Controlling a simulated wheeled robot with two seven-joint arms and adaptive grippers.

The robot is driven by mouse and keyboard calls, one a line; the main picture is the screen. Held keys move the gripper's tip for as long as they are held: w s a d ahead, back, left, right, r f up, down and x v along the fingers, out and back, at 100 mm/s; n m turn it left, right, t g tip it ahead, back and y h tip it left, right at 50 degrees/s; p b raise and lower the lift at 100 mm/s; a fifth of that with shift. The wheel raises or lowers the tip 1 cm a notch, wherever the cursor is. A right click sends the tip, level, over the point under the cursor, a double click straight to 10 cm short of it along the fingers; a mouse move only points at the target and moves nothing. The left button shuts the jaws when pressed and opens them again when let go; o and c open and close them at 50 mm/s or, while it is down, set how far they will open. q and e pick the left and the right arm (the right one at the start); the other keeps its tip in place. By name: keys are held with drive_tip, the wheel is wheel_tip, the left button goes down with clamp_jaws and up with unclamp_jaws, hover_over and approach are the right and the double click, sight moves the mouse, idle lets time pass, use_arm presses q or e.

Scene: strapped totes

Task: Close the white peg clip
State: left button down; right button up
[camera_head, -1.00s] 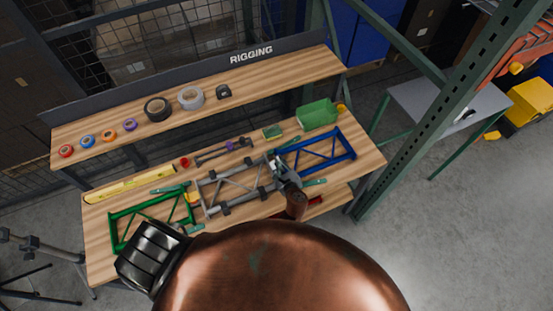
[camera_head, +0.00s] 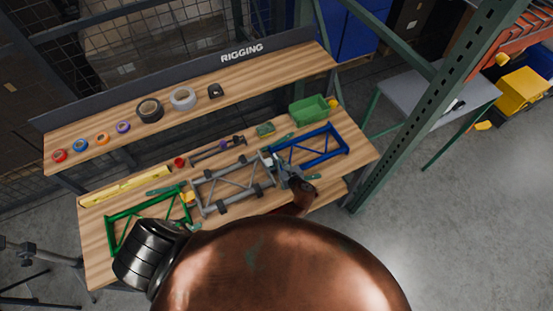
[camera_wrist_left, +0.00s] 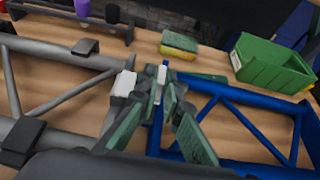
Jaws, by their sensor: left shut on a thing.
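The white peg clip (camera_wrist_left: 123,87) is at the joint between the grey frame (camera_wrist_left: 45,48) and the blue frame (camera_wrist_left: 245,85). A white block sits against the grey frame's end, and a narrow white piece stands between my fingertips. My left gripper (camera_wrist_left: 161,88) is shut on this white piece, its green-padded fingers partly hiding it. In the head view my left gripper (camera_head: 279,169) is at the right end of the grey frame, with a bit of white (camera_head: 268,160) at its tip. Whether the clip is latched cannot be told. My right gripper is not in view.
A green frame (camera_head: 112,232) lies left of the grey one, with a yellow clip (camera_head: 188,197) between them. A green bin (camera_wrist_left: 268,65) and a sponge (camera_wrist_left: 179,43) are behind the gripper. Tape rolls (camera_head: 183,98) stand on the raised shelf. A green rack post (camera_head: 420,120) rises at right.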

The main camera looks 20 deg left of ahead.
use_arm(q)
drive_tip(key=shift+f, duration=0.1)
drive_tip(key=c, duration=2.1)
unclamp_jaws()
